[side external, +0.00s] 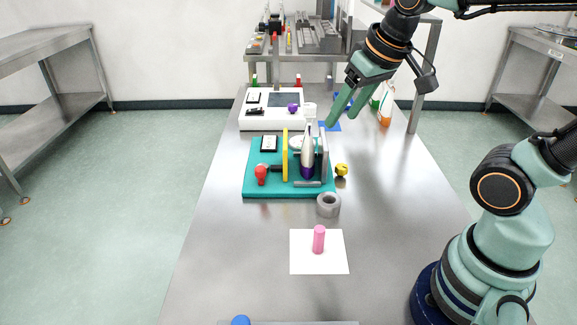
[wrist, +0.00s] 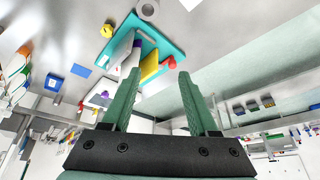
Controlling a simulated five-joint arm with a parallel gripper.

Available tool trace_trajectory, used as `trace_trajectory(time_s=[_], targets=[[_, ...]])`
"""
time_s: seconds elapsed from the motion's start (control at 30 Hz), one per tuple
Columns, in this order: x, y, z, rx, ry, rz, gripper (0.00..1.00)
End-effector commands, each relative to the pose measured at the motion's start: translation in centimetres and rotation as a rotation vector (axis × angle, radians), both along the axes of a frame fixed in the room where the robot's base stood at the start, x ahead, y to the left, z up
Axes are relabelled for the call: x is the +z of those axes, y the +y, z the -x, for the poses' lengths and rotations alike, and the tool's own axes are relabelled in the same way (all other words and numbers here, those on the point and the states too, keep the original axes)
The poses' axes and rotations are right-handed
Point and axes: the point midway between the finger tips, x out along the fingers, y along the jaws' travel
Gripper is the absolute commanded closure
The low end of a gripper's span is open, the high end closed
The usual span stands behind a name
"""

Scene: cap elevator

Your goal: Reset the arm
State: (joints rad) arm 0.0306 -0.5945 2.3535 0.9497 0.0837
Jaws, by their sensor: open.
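My gripper (side external: 341,119) hangs in the air above the back right part of the table, tilted down to the left. Its two green fingers are apart with nothing between them; they also show spread in the wrist view (wrist: 158,72). The teal board (side external: 262,190) stands in front and to the left of it, carrying a yellow upright plate (side external: 285,155), a red knob (side external: 261,174) and a white bottle-shaped piece (side external: 308,155) with a purple base. In the wrist view the teal board (wrist: 165,47) lies beyond the fingertips.
A white device (side external: 255,123) with a purple cap (side external: 293,108) stands behind the board. A grey ring (side external: 328,204) and yellow piece (side external: 341,170) lie near the board. A pink cylinder (side external: 319,239) stands on white paper (side external: 305,262). An orange bottle (side external: 385,110) stands at the right edge.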

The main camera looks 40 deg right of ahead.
Motion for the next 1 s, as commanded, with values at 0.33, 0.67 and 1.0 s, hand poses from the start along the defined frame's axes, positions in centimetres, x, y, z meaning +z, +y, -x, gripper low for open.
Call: trace_trajectory(time_s=[0.33, 0.67, 1.0], targets=[[-1.4, 1.0, 2.2, 0.109, -0.059, 0.039, 0.4], [-1.4, 0.9, 2.2, 0.106, -0.058, 0.039, 0.4], [-1.4, 0.9, 2.2, 0.105, -0.058, 0.038, 0.4]])
